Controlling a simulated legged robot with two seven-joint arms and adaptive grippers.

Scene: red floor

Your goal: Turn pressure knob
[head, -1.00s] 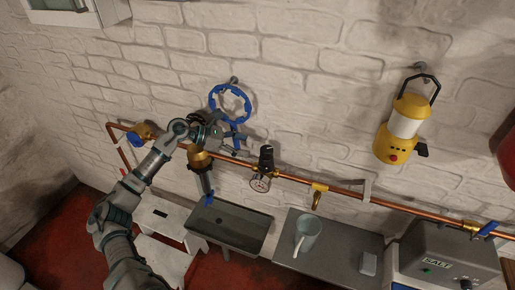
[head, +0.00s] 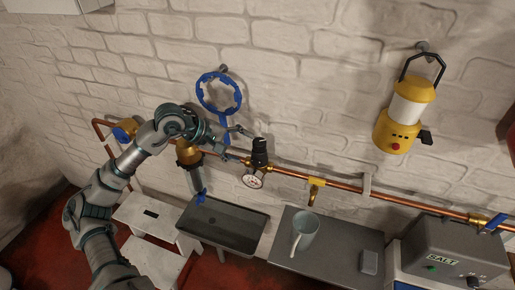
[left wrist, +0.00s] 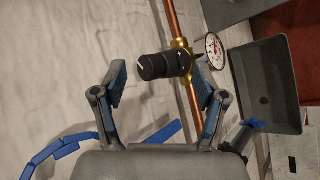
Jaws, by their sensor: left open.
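The black pressure knob (head: 259,147) sits on a brass fitting on the copper pipe, above a round white gauge (head: 252,181). In the left wrist view the knob (left wrist: 153,66) has a white mark on its end and lies ahead, between my two spread fingers, with the gauge (left wrist: 215,50) beside it. My left gripper (head: 242,145) is open just left of the knob. In the left wrist view the gripper (left wrist: 158,82) shows a gap between each finger and the knob, and it holds nothing. My right gripper is not in view.
The copper pipe (head: 345,191) runs along the white brick wall. A blue ring wrench (head: 218,93) hangs above my left gripper, and a yellow lantern (head: 402,115) hangs at right. A dark sink (head: 222,226) and a cup (head: 304,231) are below.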

